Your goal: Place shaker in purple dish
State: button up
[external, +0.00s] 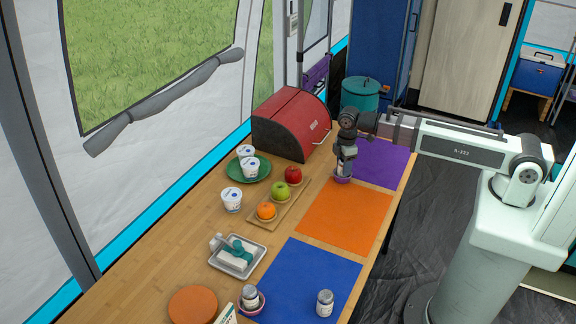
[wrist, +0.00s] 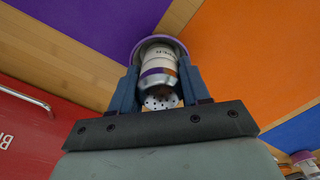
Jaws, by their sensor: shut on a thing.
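My gripper (wrist: 158,92) is shut on a shaker (wrist: 159,62), with one blue finger on each side. The shaker has a pale label with a purple band, and its perforated silver cap faces the wrist camera. The purple dish (wrist: 177,43) shows around the shaker's far end; I cannot tell whether the base touches its bottom. In the external view my gripper (external: 345,166) points down over the purple dish (external: 342,180), near the left edge of the purple mat (external: 382,163). The shaker is mostly hidden by the gripper there.
An orange mat (external: 345,222) and a blue mat (external: 300,275) lie nearer the camera. Shakers stand on the blue mat (external: 325,303) and in a dish (external: 250,298) at its left. A red bread box (external: 290,125) and a fruit board (external: 292,205) are left of my gripper.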

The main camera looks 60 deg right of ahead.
jog(key=shift+f, duration=0.1)
jog(key=o, duration=1.1)
jog(key=shift+r, duration=6.15)
